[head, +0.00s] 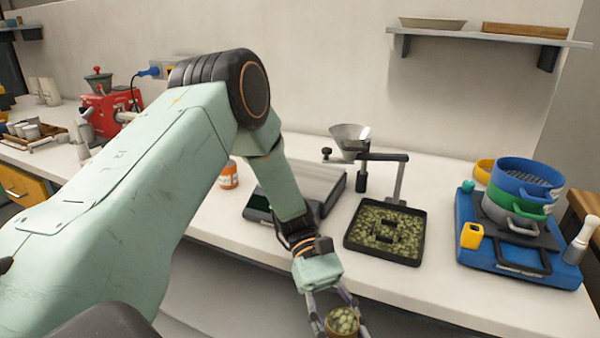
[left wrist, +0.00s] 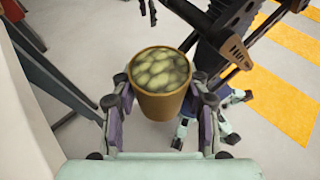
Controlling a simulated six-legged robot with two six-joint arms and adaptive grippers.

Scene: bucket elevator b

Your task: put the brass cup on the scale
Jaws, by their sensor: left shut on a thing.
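The brass cup (head: 342,322) is filled with green beans. My left gripper (head: 338,308) is shut around it and holds it in front of the bench's front edge, at the bottom of the head view. In the left wrist view the cup (left wrist: 160,100) sits between the two fingers, its bean-filled opening showing. A flat dark device with a grey top plate and a small green display, apparently the scale (head: 318,180), stands on the bench behind my left forearm, which hides part of it.
A black square tray of green beans (head: 420,244) with a stand and metal funnel (head: 350,136) is right of the scale. An orange-labelled jar (head: 229,176) stands left of it. Stacked sieves on a blue base (head: 470,240) are at the right; a red grinder (head: 104,108) is far left.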

